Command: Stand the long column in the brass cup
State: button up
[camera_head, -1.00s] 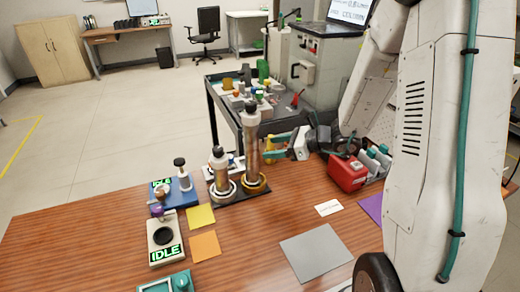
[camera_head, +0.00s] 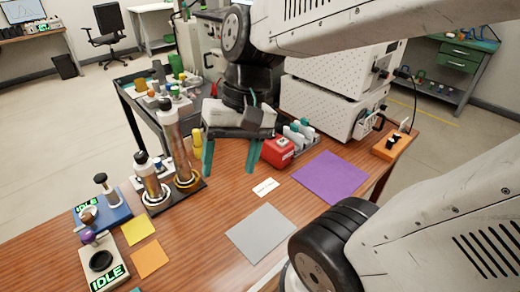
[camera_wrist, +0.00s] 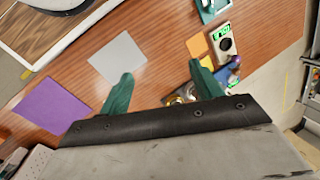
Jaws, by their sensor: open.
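The long column (camera_head: 173,143) is a tall brownish tube with a pale cap. It stands upright in the brass cup (camera_head: 188,182) on a dark base, and its foot is inside the brass ring. My gripper (camera_head: 229,171) is open and empty, to the right of the column and apart from it, with its green fingers pointing down over the table. In the wrist view both fingers (camera_wrist: 163,80) are spread with bare tabletop between them. The column is not clear in the wrist view; only small brassy parts show beside the right finger.
A shorter column (camera_head: 149,178) stands in a pale cup left of the long one. A red box (camera_head: 278,152) and a rack of bottles (camera_head: 300,134) are right of my gripper. Grey (camera_head: 260,232) and purple (camera_head: 330,177) mats lie flat. Two IDLE devices sit at left.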

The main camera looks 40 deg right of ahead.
jog(key=s+d+n+h, duration=0.1)
jog(key=s+d+r+n+t+h, duration=0.1)
jog(key=s+d+r+n+h, duration=0.1)
jog(key=s+d, duration=0.1)
jog(key=shift+n+h, duration=0.3)
